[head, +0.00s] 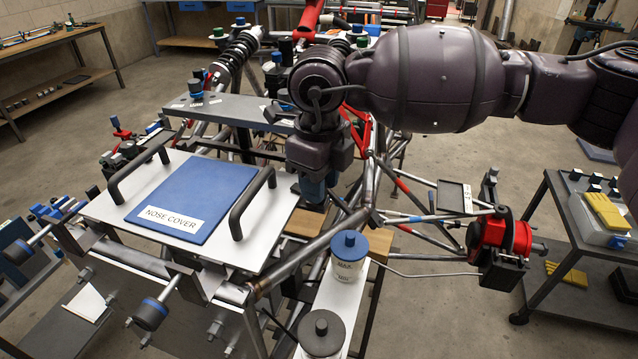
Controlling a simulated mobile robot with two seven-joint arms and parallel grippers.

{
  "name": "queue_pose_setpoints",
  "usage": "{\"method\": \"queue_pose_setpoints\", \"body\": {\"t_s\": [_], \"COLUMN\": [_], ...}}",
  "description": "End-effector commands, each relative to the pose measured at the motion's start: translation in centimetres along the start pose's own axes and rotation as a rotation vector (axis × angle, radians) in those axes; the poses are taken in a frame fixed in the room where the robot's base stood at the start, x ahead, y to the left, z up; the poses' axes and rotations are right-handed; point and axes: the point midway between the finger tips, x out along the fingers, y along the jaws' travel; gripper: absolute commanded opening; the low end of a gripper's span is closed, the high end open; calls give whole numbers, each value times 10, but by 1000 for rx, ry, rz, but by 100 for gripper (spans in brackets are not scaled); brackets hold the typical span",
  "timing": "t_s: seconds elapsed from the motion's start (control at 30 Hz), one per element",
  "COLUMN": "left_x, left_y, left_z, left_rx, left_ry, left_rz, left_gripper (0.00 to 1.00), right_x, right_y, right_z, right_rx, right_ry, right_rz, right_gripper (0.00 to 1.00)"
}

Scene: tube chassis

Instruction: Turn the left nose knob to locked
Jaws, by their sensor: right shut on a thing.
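The blue nose cover (185,192), labelled NOSE COVER, lies on a white panel (107,211) with a dark handle at each side. My right gripper (314,186) points down just beyond the panel's right edge. It is shut on a blue part there, which looks to be the left nose knob; my wrist hides most of it, so its marking and lock position cannot be read. My left gripper is out of view.
A white shelf (335,302) with a blue-lidded pot (348,257) and a dark-capped pot (321,333) stands in front. A red reel (500,238) sits right of the tubes. A side cart (575,235) is at right. My right arm crosses above the chassis.

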Motion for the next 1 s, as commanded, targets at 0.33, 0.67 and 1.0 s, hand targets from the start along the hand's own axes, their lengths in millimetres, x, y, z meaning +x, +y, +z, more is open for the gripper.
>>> {"method": "queue_pose_setpoints", "body": {"t_s": [0.33, 0.67, 1.0], "left_x": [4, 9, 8], "left_y": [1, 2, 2], "left_z": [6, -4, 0], "left_rx": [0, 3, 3], "left_ry": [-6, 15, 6], "left_rz": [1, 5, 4], "left_gripper": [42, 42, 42], "right_x": [-1, -2, -3], "right_y": [-1, -1, -2], "right_z": [0, 1, 1], "right_rx": [-201, -267, -270], "right_ry": [-2, -3, -4], "right_rz": [-1, -2, -3], "right_gripper": [9, 9, 9]}}
